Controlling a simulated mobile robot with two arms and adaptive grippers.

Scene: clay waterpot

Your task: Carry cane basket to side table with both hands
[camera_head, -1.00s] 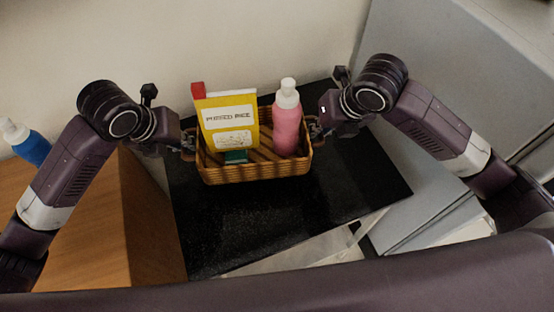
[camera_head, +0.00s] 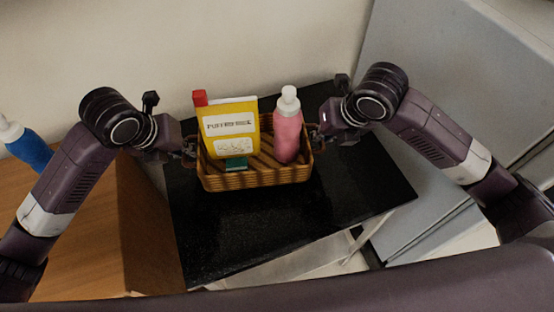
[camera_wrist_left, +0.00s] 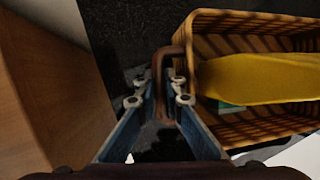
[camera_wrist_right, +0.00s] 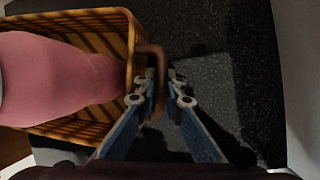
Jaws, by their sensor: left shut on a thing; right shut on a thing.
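The cane basket (camera_head: 255,180) is upright over the black top of the side table (camera_head: 290,225). I cannot tell for sure whether it touches the top. It holds a yellow puffed rice pack (camera_head: 231,126), a pink bottle (camera_head: 288,130) with a white cap and a small green item (camera_head: 236,163). My left gripper (camera_head: 188,150) is shut on the basket's left handle, a brown loop in the left wrist view (camera_wrist_left: 168,70). My right gripper (camera_head: 316,138) is shut on the right handle, which shows in the right wrist view (camera_wrist_right: 155,75).
A wooden cabinet (camera_head: 90,230) stands at the left with a blue bottle (camera_head: 28,145) on it. A grey panelled unit (camera_head: 440,80) stands at the right. A pale wall (camera_head: 220,45) is behind. The front of the black top is clear.

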